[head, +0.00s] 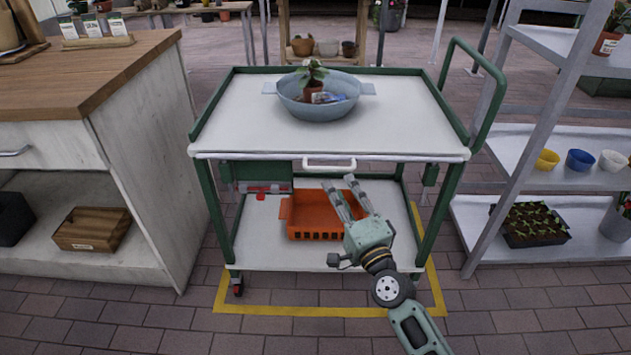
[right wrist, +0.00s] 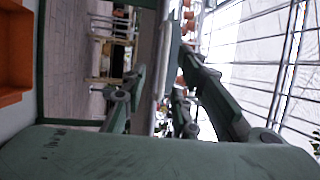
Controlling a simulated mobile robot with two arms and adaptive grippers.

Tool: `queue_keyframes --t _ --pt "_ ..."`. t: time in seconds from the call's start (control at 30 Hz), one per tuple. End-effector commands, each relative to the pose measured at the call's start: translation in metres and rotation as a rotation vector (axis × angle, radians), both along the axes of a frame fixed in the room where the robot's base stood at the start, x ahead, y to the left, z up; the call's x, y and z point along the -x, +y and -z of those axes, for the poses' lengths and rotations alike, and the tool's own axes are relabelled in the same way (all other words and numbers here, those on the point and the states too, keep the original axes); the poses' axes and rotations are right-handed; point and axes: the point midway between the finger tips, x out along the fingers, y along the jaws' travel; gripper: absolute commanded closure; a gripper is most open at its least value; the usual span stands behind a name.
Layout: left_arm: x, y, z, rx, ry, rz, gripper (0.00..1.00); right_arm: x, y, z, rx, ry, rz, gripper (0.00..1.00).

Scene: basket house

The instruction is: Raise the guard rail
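A cart with a green frame and white top (head: 400,105) stands ahead. Green edges rise at its left, back and right. Its front edge has no raised edge showing, and a white handle (head: 330,164) is there; I take it to belong to the lowered guard rail, most of which I cannot make out. My right gripper (head: 336,181) is open and empty, its fingertips just below and in front of the handle. In the right wrist view its two fingers (right wrist: 162,58) stand apart, with a pale edge between them. My left gripper is not in view.
A blue-grey basin (head: 320,109) with a potted plant stands on the cart top. An orange crate (head: 315,220) sits on the lower shelf. A wooden-topped counter (head: 90,70) is close at left, a metal shelf rack (head: 515,165) at right. Brick floor in front is clear.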

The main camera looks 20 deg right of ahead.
Motion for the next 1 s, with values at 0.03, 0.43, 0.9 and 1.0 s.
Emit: queue_keyframes --t 0.03,0.43,0.9,1.0 --pt "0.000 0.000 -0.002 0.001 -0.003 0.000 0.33 -0.002 0.000 -0.004 -0.011 -0.011 -0.001 0.73" --pt "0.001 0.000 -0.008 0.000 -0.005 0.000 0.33 -0.055 0.006 -0.016 -0.014 -0.013 0.000 0.73" --pt "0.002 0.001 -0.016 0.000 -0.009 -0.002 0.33 -0.076 0.009 -0.019 -0.011 -0.010 0.000 0.73" --pt "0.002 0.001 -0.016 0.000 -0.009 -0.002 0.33 -0.076 0.009 -0.019 -0.011 -0.010 0.000 0.77"
